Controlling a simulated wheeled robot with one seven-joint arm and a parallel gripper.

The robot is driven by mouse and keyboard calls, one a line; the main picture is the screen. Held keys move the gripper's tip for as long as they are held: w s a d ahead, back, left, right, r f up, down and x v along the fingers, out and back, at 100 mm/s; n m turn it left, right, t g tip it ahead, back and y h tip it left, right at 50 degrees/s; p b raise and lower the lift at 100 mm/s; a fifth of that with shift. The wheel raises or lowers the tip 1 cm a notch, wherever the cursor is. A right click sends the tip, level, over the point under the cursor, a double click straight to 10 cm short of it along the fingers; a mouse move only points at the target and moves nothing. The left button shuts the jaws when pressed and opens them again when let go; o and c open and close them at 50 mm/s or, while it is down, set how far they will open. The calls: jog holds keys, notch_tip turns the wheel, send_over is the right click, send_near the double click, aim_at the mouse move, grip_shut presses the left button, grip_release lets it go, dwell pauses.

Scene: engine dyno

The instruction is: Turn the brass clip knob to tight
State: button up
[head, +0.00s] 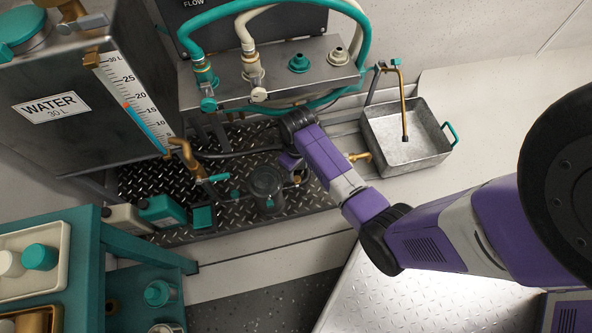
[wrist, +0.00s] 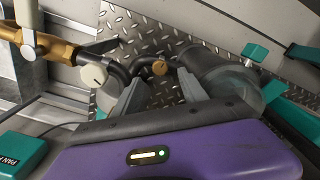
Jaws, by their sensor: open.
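The brass clip knob (wrist: 160,67) shows in the wrist view as a small round brass knob on a dark hose, beside a dark grey cylinder. My gripper (wrist: 160,82) is open, its two grey fingers pointing toward the knob. The knob appears between the fingertips and slightly beyond them; I see no contact. In the head view, my gripper (head: 291,163) is low over the dark tread plate, near a small brass part (head: 297,179) beside the dark cylinder. My arm hides some of that area.
A cream knob (wrist: 93,76) and brass pipe (wrist: 35,45) lie left of the fingers in the wrist view. In the head view, the water tank (head: 80,125) stands left, a hose panel (head: 277,72) above, and a metal tray (head: 408,150) right. A dark cylinder (head: 266,187) stands close by.

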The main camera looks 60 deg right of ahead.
aim_at(297, 179)
notch_tip(297, 179, down, 6)
jog(key=shift+r+b, duration=0.25)
jog(key=shift+b, duration=0.95)
grip_shut()
